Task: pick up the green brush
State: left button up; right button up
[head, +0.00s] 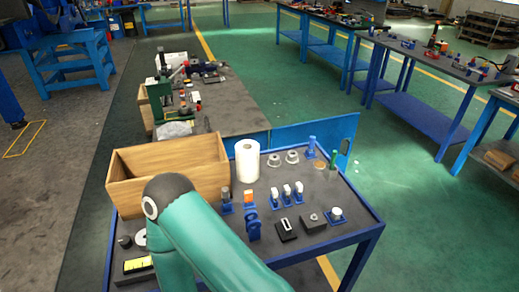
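A small green upright object (333,158), possibly the green brush, stands near the back right of the dark tabletop (300,203). It is too small for me to make out bristles. A teal arm of mine bends across the front left of the table, well away from the green object. Neither of my grippers shows in the head view.
A wooden box (168,165) and a white paper roll (246,160) stand at the table's back left. Two grey round parts (292,157) and several blue-based pieces (287,194) fill the middle. A blue panel (308,134) rises behind. The right front corner is clear.

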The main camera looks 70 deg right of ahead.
aim_at(335, 151)
jog(key=u, duration=0.7)
jog(key=i, duration=0.2)
jog(key=z, duration=3.15)
jog(key=k, duration=0.55)
jog(key=z, duration=0.4)
jog(key=i, duration=0.5)
